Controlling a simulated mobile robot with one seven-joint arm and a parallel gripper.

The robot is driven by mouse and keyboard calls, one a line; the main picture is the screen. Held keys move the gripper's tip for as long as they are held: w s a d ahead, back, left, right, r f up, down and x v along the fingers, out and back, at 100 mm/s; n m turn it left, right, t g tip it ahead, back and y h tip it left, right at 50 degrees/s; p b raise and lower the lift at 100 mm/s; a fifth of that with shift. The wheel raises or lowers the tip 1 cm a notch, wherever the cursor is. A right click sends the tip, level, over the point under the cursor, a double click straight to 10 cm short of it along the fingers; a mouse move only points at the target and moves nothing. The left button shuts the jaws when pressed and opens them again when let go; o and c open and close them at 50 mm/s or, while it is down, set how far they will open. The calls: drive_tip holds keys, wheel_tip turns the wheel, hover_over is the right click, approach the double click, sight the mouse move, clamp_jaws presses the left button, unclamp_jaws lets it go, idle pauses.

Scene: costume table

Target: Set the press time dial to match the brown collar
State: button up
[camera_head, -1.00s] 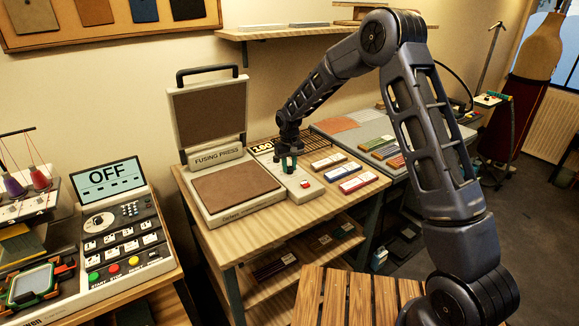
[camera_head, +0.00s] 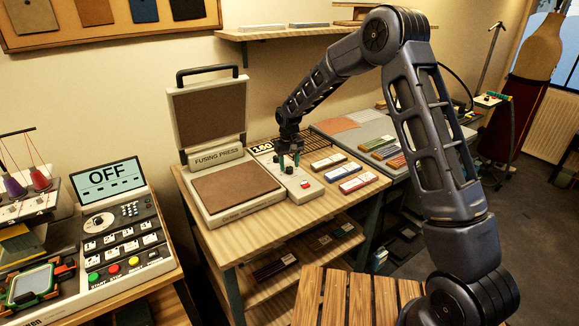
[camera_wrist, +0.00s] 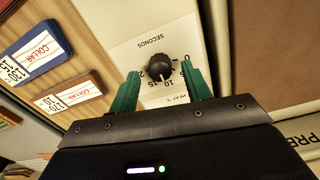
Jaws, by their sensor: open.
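The press time dial is a black knob (camera_wrist: 160,68) on a pale panel marked SECONDS in the wrist view. Its white mark points near the 10 on the scale. My gripper (camera_wrist: 160,75) is open, with one green finger to each side of the knob in this view and clear gaps between. In the head view my gripper (camera_head: 289,161) is over the press's control panel and hides the knob. The brown collar card (camera_wrist: 70,96) lies left of the panel in the wrist view, marked COLLAR; its numbers are only partly legible. It also shows in the head view (camera_head: 329,161).
A blue collar card (camera_wrist: 38,50) lies beside the brown one. The fusing press (camera_head: 236,187) stands open left of the panel. A red button (camera_head: 305,185) is near the panel's front. A machine with an OFF screen (camera_head: 110,180) stands at left.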

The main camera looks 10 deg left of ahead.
sight(290, 167)
wheel_tip(290, 167, up, 10)
drive_tip(key=shift+f, duration=0.2)
idle(0.3)
drive_tip(key=s+d+r+m+t, duration=0.1)
drive_tip(key=s+d+r, duration=0.2)
drive_tip(key=d+r, duration=0.5)
drive_tip(key=s+d+r+m, duration=0.1)
drive_tip(key=s+d+r, duration=0.25)
drive_tip(key=d, duration=0.85)
drive_tip(key=s+d+r+m+t, duration=0.1)
drive_tip(key=s+d+r, duration=0.1)
drive_tip(key=d+r, duration=0.65)
drive_tip(key=s+d+f+m+t, duration=0.2)
drive_tip(key=s+d+m, duration=0.2)
drive_tip(key=s+d, duration=1.5)
drive_tip(key=s, duration=0.4)
drive_tip(key=shift+d+f, duration=0.15)
drive_tip(key=shift+d, duration=0.1)
